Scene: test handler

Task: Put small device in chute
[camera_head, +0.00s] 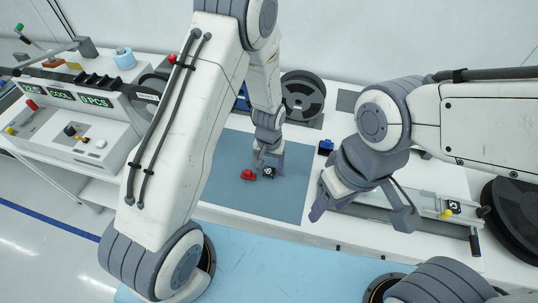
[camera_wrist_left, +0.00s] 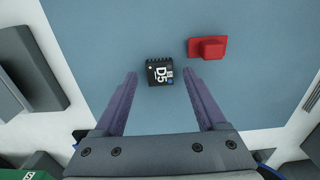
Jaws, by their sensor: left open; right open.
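The small device, a black block with a white "D5" label (camera_wrist_left: 160,72), lies on the blue-grey mat. It also shows in the head view (camera_head: 269,173). My left gripper (camera_head: 268,162) is open above the mat. In the left wrist view its two fingers point at the device, with the tips at either side of it and gaps between. My right gripper (camera_head: 361,212) is open and empty, hanging at the right beyond the mat. I cannot pick out the chute with certainty.
A red block (camera_wrist_left: 208,48) lies close beside the device. A blue block (camera_head: 326,147) sits near the mat's right edge. A black reel (camera_head: 302,97) stands behind the mat. A machine with green displays (camera_head: 61,94) is at the left. The mat's front part (camera_head: 250,205) is clear.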

